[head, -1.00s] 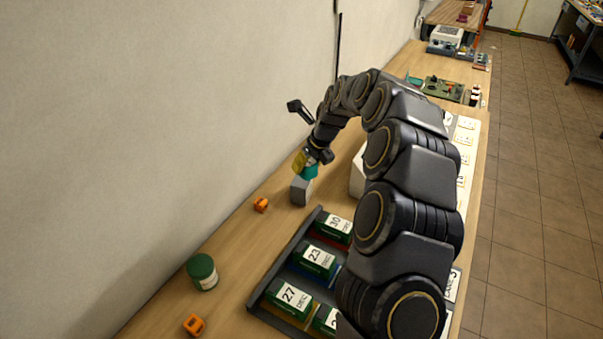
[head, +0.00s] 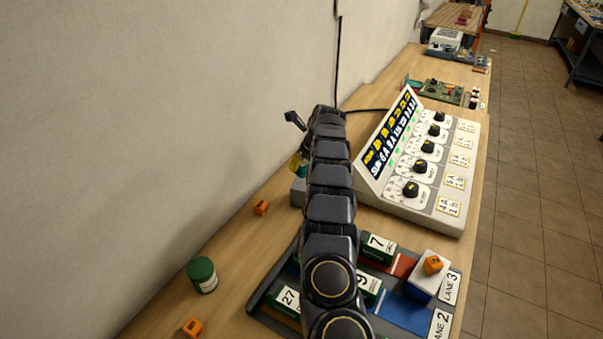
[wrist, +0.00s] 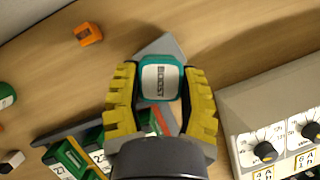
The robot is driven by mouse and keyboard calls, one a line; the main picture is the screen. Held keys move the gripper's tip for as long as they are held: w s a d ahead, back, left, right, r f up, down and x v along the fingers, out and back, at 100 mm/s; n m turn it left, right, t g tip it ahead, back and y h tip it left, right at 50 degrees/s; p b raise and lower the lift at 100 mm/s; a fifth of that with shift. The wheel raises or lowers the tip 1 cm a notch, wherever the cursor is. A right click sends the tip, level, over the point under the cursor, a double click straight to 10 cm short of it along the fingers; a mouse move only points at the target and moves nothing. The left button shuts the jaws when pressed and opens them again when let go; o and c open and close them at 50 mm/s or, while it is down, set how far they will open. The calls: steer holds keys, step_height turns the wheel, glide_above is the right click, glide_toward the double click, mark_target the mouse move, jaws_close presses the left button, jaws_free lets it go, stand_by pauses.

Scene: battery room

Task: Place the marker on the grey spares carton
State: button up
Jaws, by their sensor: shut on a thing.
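My gripper (wrist: 160,100) is shut on a teal block with a white face reading "BOOST" (wrist: 158,83), which I take to be the marker. Its yellow fingers press on the block's two sides. In the head view, a sliver of the teal block (head: 302,172) shows beside my arm, right above the grey carton (head: 297,192). The grey carton also shows in the wrist view (wrist: 162,46), behind and partly hidden by the block. I cannot tell whether the block touches the carton's top.
A white charger with black knobs (head: 425,190) stands right of my arm. A tray (head: 262,297) of green batteries lies nearer.

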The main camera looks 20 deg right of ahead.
mark_target(301, 183)
steer(key=shift+w+f, duration=0.4)
steer(key=shift+f, duration=1.65)
steer(key=shift+f, duration=0.15)
steer(key=o, duration=1)
steer(key=shift+s+r, duration=0.1)
steer(key=shift+r, duration=0.5)
steer(key=v, duration=1.1)
steer(key=shift+d, duration=0.1)
steer(key=shift+s+r, duration=0.1)
